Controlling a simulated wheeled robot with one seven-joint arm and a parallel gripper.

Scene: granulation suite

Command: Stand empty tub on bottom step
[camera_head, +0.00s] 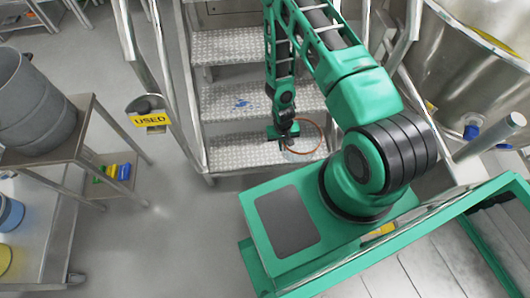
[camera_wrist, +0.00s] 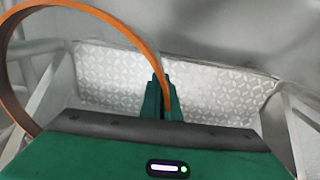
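The bottom step (camera_head: 236,156), bare patterned metal plate, is the lowest tread of the steps in the head view; its plate also fills the middle of the wrist view (camera_wrist: 112,84). My gripper (camera_head: 284,136) is low over the right part of this step. In the wrist view its fingers (camera_wrist: 161,100) are close together on the edge of a thin orange-brown ring (camera_wrist: 92,6). The ring (camera_head: 322,137) also shows beside the gripper in the head view. I cannot tell whether it touches the step. A large grey tub (camera_head: 38,105) stands at the left; its inside is hidden.
Handrails flank the steps; a "USED" sign (camera_head: 151,120) is at the left one. The grey tub's metal table (camera_head: 84,125) has small coloured bins (camera_head: 112,172) below. Blue (camera_head: 9,215) and yellow (camera_head: 4,260) containers are lower left. A steel vessel (camera_head: 462,65) is at right.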

